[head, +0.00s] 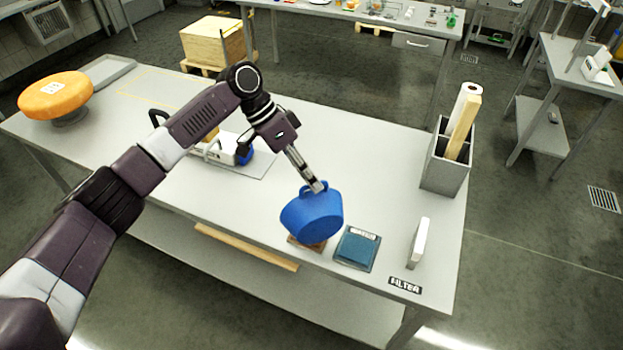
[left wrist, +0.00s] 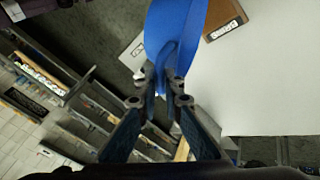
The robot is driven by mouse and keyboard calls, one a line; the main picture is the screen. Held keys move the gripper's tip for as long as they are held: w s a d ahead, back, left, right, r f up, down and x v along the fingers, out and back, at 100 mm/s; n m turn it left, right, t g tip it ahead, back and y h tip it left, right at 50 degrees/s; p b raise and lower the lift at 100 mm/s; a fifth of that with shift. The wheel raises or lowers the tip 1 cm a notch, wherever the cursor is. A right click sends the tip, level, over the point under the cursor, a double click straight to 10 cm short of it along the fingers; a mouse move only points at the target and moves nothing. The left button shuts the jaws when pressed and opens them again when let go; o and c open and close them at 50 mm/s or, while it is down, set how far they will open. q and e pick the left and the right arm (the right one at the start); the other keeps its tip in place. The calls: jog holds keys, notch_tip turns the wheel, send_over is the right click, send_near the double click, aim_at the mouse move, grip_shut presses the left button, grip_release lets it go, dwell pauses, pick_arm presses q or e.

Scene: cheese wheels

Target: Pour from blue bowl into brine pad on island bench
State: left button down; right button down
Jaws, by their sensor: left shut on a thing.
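The blue bowl (head: 312,218) is near the front edge of the island bench (head: 370,150). My left gripper (head: 318,187) is shut on its rim or handle at the far side. The bowl appears tilted, and its inside is hidden. The bowl also shows in the left wrist view (left wrist: 172,35), between the fingertips (left wrist: 165,80). A brown pad (head: 318,247) shows partly from under the bowl, and in the left wrist view (left wrist: 222,12) it lies beside the bowl with a dark label. I cannot read that label or tell whether bowl and pad touch. My right gripper is out of view.
A teal pad (head: 356,250) with a label lies right of the bowl. A white upright block (head: 418,243) and a FILTER label (head: 405,285) are further right. A grey holder (head: 445,172) stands at the right end. An orange cheese wheel (head: 55,97) is far left.

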aim_at(317, 209)
pick_arm(q)
jog(key=shift+s+d+r+t+y, duration=0.15)
jog(key=shift+s+d+t+y, duration=0.2)
jog(key=shift+s, duration=0.3)
jog(key=shift+s+d+r+t, duration=0.15)
jog(key=shift+s+d+t, duration=0.15)
jog(key=shift+s, duration=0.35)
jog(key=shift+s+d+m+t, duration=0.15)
jog(key=shift+s+m+t, duration=0.1)
jog(key=shift+s+m, duration=0.1)
jog(key=shift+s+d+t+y, duration=0.3)
jog(key=shift+s+t, duration=0.05)
jog(key=shift+s, duration=0.25)
jog(key=shift+s+d+t+y, duration=0.25)
jog(key=shift+s+d+t, duration=0.1)
jog(key=shift+s, duration=0.25)
